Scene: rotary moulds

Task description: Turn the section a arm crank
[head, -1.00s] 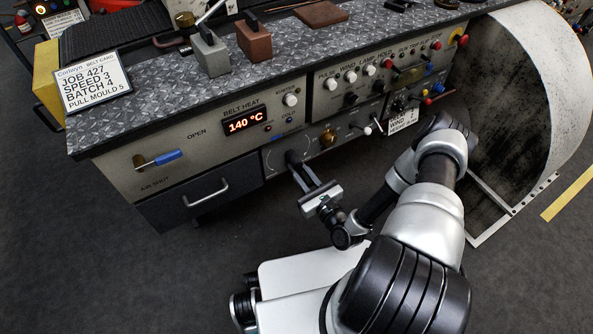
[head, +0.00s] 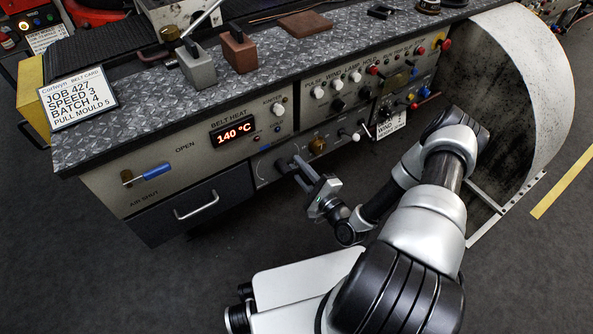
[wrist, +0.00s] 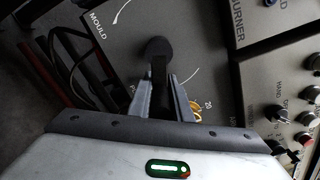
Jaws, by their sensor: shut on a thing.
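A black crank handle (wrist: 158,48) with a rounded end stands out from the grey panel, beside a white curved scale in the wrist view. It shows small and dark on the lower bench front (head: 282,165) in the head view. The word MOULD (wrist: 97,23) and the number 20 can be read near it; a section label is not legible to me. My gripper (head: 296,169) reaches to it from the front right. In the wrist view my fingers (wrist: 160,86) are shut on the handle, one on each side. The crank's base is mostly hidden behind its end.
A drawer with a pale handle (head: 196,204) lies left of the crank. A brass knob (head: 317,145) and a white-tipped lever (head: 355,136) are close on the right. A large curved drum (head: 545,90) stands right of the bench. The floor at front left is clear.

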